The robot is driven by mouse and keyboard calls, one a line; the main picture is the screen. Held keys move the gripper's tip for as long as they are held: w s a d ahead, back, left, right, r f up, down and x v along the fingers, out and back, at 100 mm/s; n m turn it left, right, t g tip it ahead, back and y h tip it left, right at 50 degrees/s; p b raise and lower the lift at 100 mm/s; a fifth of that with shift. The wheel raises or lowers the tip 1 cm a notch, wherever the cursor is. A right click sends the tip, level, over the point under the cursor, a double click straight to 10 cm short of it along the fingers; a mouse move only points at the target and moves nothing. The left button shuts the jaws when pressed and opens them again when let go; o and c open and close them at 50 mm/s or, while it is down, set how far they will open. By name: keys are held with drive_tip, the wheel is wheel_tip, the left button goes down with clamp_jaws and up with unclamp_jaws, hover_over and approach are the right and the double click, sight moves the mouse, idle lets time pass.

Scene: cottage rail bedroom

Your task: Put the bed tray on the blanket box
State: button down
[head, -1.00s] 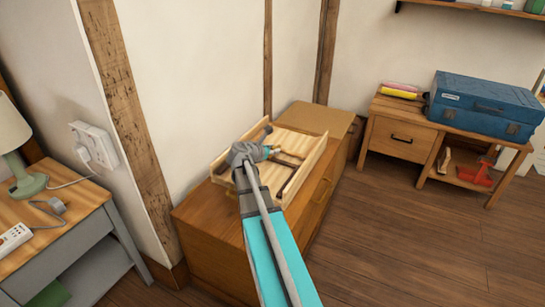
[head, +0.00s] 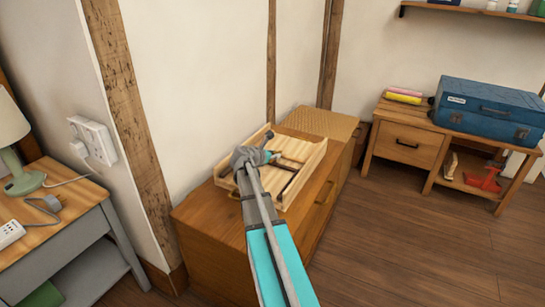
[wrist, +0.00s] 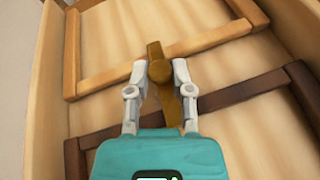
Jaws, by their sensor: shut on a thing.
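The bed tray (head: 309,174) is pale wood with raised side walls and darker brown bars across its face. In the head view it is over the top of the wooden blanket box (head: 208,228), looking nearly level. I cannot tell whether it bears fully on the lid. My gripper (head: 268,156) is above the tray's middle. In the wrist view my gripper (wrist: 160,72) is shut on a brown wooden piece (wrist: 157,50) of the tray, between two brown bars. My arm hides the tray's near left part.
A woven mat (head: 322,122) covers the box's far end. A bedside table (head: 60,225) with a lamp stands left. A wooden bench (head: 405,137) with a blue case (head: 488,107) stands right. The wall is close behind the box. The floor (head: 410,235) in front is clear.

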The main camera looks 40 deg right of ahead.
sight(274, 161)
drive_tip(key=shift+w+d+f+b, duration=0.25)
drive_tip(key=shift+w+f+b, duration=0.15)
drive_tip(key=shift+f+b, duration=0.35)
drive_tip(key=shift+s+a+f+b, duration=0.1)
drive_tip(key=shift+s+f+b, duration=0.05)
drive_tip(key=shift+f+b, duration=1.05)
drive_tip(key=shift+r, duration=0.1)
drive_tip(key=c, duration=0.5)
unclamp_jaws()
drive_tip(key=shift+f, duration=0.2)
drive_tip(key=shift+r, duration=0.1)
